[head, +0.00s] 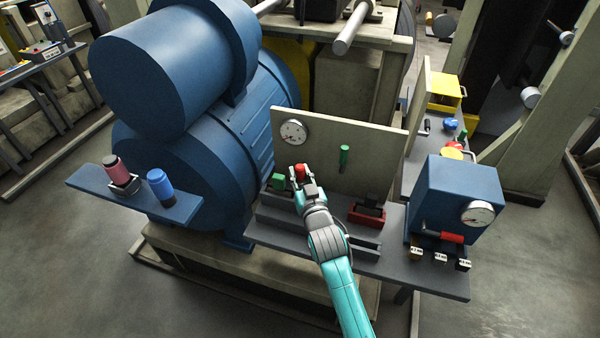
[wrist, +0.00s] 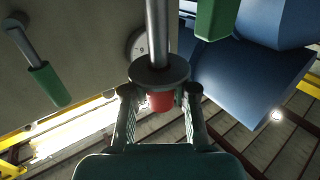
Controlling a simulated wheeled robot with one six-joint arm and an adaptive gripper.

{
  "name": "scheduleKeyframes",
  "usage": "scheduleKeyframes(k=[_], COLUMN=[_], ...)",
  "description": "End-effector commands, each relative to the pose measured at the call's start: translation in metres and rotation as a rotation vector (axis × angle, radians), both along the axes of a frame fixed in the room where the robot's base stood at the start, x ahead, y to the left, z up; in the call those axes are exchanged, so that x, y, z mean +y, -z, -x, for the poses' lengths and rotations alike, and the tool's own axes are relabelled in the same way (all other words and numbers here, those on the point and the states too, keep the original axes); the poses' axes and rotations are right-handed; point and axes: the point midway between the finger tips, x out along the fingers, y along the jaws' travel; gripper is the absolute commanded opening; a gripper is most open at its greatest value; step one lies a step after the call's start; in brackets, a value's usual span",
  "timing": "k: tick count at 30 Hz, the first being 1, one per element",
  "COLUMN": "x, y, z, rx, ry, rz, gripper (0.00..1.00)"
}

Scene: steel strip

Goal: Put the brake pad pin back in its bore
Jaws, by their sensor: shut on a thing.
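The brake pad pin shows in the wrist view as a bare steel rod (wrist: 157,28) with a round dark flange and a red end (wrist: 160,101). My gripper (wrist: 160,96) is shut on the red end, with a finger on each side. The rod runs up and out of the top of the wrist view. In the head view my gripper (head: 303,188) is in front of the upright panel, with a red part (head: 300,171) at its tip; the rod is hard to make out there. I cannot make out the bore in either view.
The beige panel (head: 375,150) carries a dial (head: 293,132) and a green-handled lever (head: 344,157). A green block (head: 278,181) stands left of my gripper, a red holder (head: 366,215) right. A blue gauge box (head: 455,200) stands farther right. A big blue motor (head: 185,155) fills the left.

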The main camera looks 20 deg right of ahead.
Motion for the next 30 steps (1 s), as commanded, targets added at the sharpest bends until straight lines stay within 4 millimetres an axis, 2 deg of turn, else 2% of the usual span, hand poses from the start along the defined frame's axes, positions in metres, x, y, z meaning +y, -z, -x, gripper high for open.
scheduleKeyframes(k=[30], x=[0.0], y=[0.022], z=[0.0], rx=[0.0], ry=[0.0], rz=[0.0], gripper=[0.0])
